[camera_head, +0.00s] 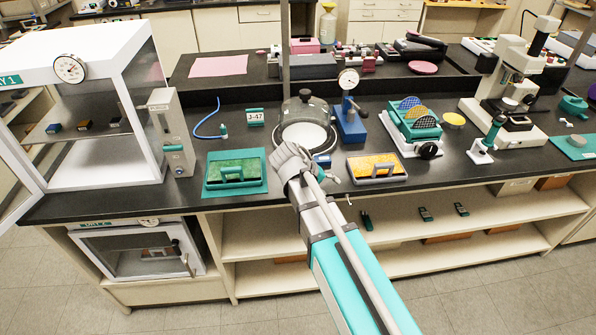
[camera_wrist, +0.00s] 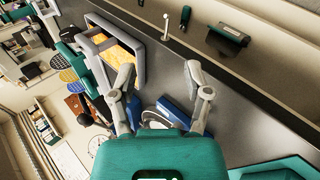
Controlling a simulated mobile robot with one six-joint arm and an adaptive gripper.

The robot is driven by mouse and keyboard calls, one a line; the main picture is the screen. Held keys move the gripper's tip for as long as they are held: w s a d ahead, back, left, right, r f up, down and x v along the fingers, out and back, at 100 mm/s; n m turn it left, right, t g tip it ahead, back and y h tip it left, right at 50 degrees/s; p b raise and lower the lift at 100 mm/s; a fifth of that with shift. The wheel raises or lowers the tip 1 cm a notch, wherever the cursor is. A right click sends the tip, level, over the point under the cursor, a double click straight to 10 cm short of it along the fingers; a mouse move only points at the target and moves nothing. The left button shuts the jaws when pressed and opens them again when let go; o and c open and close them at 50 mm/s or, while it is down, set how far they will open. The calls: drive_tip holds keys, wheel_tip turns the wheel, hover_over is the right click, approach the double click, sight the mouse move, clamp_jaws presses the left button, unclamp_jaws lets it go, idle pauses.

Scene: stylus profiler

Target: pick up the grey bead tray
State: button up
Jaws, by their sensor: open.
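The grey bead tray (camera_head: 353,172) sits on the black bench near its front edge. It is a shallow grey tray with orange-yellow beads and a grey handle across it. It shows at the upper left in the wrist view (camera_wrist: 138,68), partly behind a finger. My gripper (camera_head: 291,158) is left of the tray in the head view. In the wrist view my gripper (camera_wrist: 159,76) has its fingers spread with nothing between them. The left finger overlaps the tray in the picture; I cannot tell any contact.
A similar teal tray (camera_head: 262,187) with green beads lies left of my gripper. A round glass-covered vessel (camera_head: 304,112) stands behind my gripper. A blue dial-gauge stand (camera_head: 350,124) and a teal rack (camera_head: 411,125) stand behind the grey tray. Bare bench lies to its right.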

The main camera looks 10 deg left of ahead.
drive_tip(key=s+d+r+m+g+y+p, duration=0.1)
drive_tip(key=s+d+r+m+y+p, duration=0.1)
drive_tip(key=s+d+r+y+p, duration=0.2)
drive_tip(key=s+d+r+m+g+y+p, duration=0.2)
drive_tip(key=s+d+p, duration=0.4)
drive_tip(key=d, duration=0.5)
wheel_tip(320, 180, up, 3)
drive_tip(key=shift+d+f+m+y+p, duration=0.1)
drive_tip(key=shift+d+m+y+p, duration=0.25)
drive_tip(key=shift+y+p, duration=0.7)
drive_tip(key=shift+s+a, duration=0.1)
drive_tip(key=shift+c, duration=0.4)
